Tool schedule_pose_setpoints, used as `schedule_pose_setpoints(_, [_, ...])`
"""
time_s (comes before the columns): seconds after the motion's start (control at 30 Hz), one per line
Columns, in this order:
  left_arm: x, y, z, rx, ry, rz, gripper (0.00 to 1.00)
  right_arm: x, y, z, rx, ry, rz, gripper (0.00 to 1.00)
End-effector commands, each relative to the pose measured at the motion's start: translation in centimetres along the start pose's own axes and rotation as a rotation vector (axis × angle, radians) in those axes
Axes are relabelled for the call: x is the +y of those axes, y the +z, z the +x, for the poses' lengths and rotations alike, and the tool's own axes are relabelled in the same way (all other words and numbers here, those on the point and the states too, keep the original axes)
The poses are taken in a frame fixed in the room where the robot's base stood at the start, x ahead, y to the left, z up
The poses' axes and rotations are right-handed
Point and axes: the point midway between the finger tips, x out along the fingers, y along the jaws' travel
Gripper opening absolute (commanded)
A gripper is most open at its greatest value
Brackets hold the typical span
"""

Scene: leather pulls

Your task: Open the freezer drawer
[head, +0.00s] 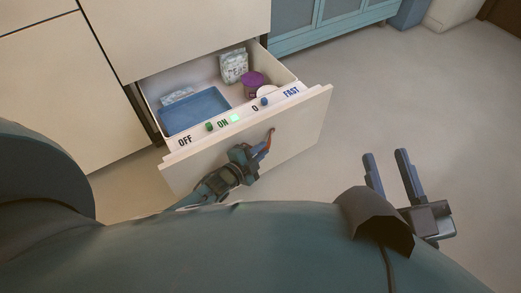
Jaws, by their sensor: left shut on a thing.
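The freezer drawer (300,120) stands pulled out from the cream cabinet, its front panel facing me. An orange-brown leather pull (269,138) is on the upper part of that front. My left gripper (262,148) is at the pull, shut on it; the fingers hide part of it. My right gripper (391,178) is at the lower right, open and empty, its two fingers apart over the floor, away from the drawer.
Inside the drawer are a blue tray (196,110), a white patterned packet (234,66) and a purple tub (253,84). A control strip marked OFF, ON and FAST runs along the drawer's top edge. Teal cabinets (325,20) stand behind. The floor (440,110) at right is clear.

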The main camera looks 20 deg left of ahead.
Motion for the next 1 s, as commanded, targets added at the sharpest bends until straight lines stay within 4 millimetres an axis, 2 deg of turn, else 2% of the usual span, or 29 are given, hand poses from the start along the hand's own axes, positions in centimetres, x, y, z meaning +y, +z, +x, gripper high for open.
schedule_pose_setpoints(0.03, [0.72,0.57,-0.38,-0.014,0.016,-0.001,0.0,0.01,0.04,-0.01,0.0,0.0,-0.001,0.36])
schedule_pose_setpoints(0.27, [0.71,0.6,-0.38,-0.014,0.016,-0.002,0.0,0.03,0.02,-0.01,0.001,0.0,-0.001,0.36])
schedule_pose_setpoints(0.3, [0.71,0.61,-0.38,-0.014,0.016,-0.002,0.14,0.03,0.02,-0.01,0.001,0.0,-0.001,0.36])
schedule_pose_setpoints(0.57, [0.48,0.54,-0.29,-0.012,0.011,-0.001,0.34,0.01,0.02,-0.04,0.0,-0.004,-0.004,0.36])
schedule_pose_setpoints(1.0, [-0.08,0.25,-0.26,-0.005,0.005,0.0,0.34,0.06,-0.44,0.12,0.005,-0.006,-0.012,0.36])
